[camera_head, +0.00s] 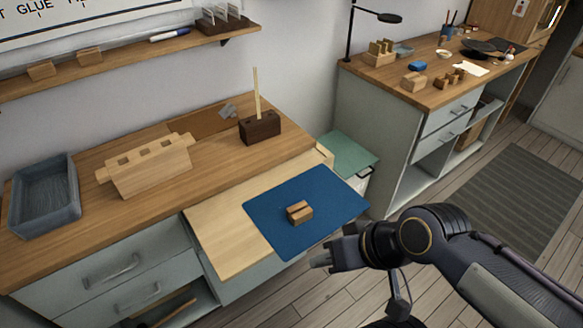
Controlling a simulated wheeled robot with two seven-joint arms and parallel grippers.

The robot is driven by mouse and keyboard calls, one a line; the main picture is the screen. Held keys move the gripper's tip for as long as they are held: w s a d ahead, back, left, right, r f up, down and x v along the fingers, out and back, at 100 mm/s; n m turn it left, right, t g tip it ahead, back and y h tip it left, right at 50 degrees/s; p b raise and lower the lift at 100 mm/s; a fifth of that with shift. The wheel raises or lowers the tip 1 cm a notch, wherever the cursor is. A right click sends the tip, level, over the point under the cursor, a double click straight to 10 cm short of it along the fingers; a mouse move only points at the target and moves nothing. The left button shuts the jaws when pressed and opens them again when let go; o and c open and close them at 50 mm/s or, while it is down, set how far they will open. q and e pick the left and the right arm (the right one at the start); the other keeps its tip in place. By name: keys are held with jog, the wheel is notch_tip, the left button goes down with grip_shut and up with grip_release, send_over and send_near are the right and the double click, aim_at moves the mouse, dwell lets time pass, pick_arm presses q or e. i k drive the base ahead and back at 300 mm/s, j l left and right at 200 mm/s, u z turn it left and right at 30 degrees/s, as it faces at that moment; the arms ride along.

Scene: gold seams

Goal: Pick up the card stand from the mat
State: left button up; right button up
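The card stand (299,212) is a small light-brown wooden block with a dark slot along its top. It sits near the middle of the blue mat (276,239). The mat lies on a pale pull-out board at the front of the workbench. My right gripper (318,261) is below and to the right of the stand, off the mat's front edge and apart from both. Its fingers are small and seen from the side, so I cannot tell whether they are open. My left gripper is not in view.
On the workbench (60,245) stand a grey tray (43,207), a pale slotted wooden rack (150,171) and a dark block (260,128) holding upright sticks. A second bench (437,92) with small items stands at the back right. The mat around the stand is clear.

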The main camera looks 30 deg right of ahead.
aim_at(300, 213)
jog(key=l+z, duration=0.2)
jog(key=z, duration=0.15)
jog(key=l+z, duration=0.35)
jog(key=i+j+u, duration=0.1)
jog(key=j, duration=0.25)
jog(key=j+u, duration=0.1)
jog(key=j, duration=0.25)
jog(key=i+j, duration=0.15)
jog(key=j, duration=0.2)
jog(key=u, duration=0.05)
